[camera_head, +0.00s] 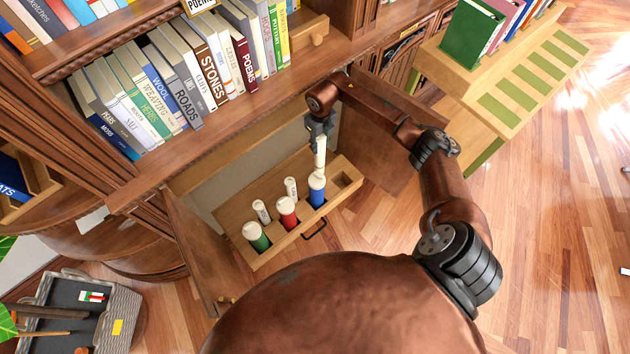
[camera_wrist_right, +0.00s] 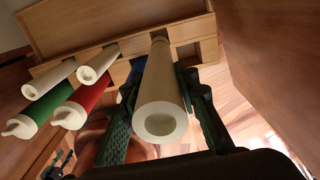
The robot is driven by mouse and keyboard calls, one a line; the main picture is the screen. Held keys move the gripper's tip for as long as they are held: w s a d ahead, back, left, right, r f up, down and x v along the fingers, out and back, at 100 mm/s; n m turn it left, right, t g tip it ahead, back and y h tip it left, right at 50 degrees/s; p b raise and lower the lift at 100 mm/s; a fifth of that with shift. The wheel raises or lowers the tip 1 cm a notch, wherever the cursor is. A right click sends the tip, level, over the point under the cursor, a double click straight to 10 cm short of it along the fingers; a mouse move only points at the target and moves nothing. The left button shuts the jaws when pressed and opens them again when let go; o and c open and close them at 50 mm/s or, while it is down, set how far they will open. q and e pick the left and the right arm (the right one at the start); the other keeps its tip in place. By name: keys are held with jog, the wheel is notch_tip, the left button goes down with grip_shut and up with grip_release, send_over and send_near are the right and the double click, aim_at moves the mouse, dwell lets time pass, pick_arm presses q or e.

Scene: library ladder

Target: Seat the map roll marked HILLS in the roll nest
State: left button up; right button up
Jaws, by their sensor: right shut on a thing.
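My right gripper (camera_head: 320,128) is shut on a cream map roll (camera_head: 320,153), held roughly upright above the wooden rack. In the right wrist view the roll (camera_wrist_right: 161,95) runs between the fingers with its hollow end towards the camera. Its far end is close to the rack; I cannot tell whether it is inside an opening. No HILLS marking is legible. The rack (camera_head: 290,246) holds a green roll (camera_head: 256,238), a red roll (camera_head: 287,212), a blue roll (camera_head: 317,190) and two slim cream rolls (camera_head: 262,211). An empty opening (camera_head: 346,180) shows at its right end.
The rack sits between two open cabinet doors, the left door (camera_head: 200,248) and the right door (camera_head: 375,160). A book shelf (camera_head: 215,118) overhangs behind it. A step stool (camera_head: 500,95) with books stands at right. A grey basket (camera_head: 118,300) is at lower left.

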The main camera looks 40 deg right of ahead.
jog(key=b, duration=0.3)
send_near(319, 167)
jog(key=f, duration=0.1)
jog(key=w+d+f, duration=0.1)
jog(key=f, duration=0.3)
jog(key=shift+w+d, duration=0.15)
jog(key=shift+w, duration=0.1)
notch_tip(319, 167, down, 5)
jog(key=shift+w+b, duration=0.1)
jog(key=shift+b, duration=0.7)
jog(key=shift+f+b, duration=0.7)
jog(key=shift+f, duration=1.1)
pick_arm(q)
jog(key=w+d+r, duration=0.2)
jog(key=w+r, duration=0.9)
jog(key=shift+d, duration=0.15)
jog(key=shift+r, duration=0.1)
pick_arm(e)
jog(key=shift+f, duration=0.1)
jog(key=shift+f, duration=0.1)
jog(key=o, duration=0.8)
pick_arm(q)
jog(key=shift+d+r, duration=0.1)
jog(key=shift+r, duration=0.05)
pick_arm(e)
jog(key=o, duration=0.4)
jog(key=shift+o, duration=0.2)
